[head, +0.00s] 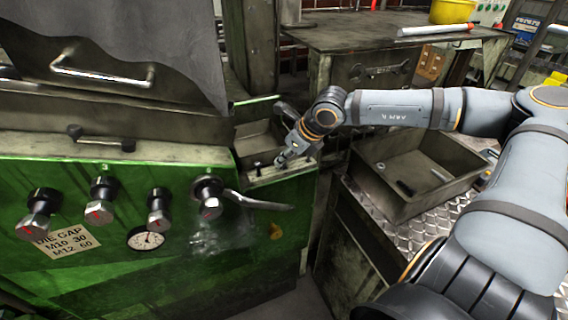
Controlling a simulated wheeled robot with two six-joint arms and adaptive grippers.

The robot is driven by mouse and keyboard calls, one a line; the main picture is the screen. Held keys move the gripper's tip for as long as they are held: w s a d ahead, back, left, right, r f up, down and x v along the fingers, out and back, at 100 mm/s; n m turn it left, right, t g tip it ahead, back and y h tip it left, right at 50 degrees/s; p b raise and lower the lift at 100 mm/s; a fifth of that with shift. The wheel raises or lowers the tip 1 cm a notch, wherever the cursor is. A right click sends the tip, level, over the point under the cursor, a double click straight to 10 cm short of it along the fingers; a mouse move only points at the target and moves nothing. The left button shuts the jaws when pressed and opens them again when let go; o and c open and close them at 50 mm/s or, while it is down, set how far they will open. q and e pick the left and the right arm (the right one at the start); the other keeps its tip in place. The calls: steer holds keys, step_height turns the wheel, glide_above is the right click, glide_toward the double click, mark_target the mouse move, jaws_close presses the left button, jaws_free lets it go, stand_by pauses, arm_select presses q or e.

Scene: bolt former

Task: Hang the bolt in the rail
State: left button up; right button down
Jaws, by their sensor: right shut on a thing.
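My right gripper (285,160) points down and left over the green machine's right-hand end. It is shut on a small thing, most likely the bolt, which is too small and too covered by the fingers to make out. The rail (275,176) appears as a pale narrow strip along the front edge of the machine's trough, just below the fingertips. A small dark piece stands at the strip's left part, left of the fingertips. I cannot tell whether the held thing touches the rail. My left gripper is not in view.
A metal bin (385,205) with a few small pieces in it stands on a tread-plate surface (425,235) at right. A bench (345,35) with a wrench and a yellow bucket (452,12) is behind. A lever (255,202) sticks out from the green machine (150,265).

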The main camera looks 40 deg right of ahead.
steer(key=shift+r, duration=0.1)
steer(key=shift+r, duration=0.45)
steer(key=shift+r+p, duration=1.8)
steer(key=shift+r, duration=1.45)
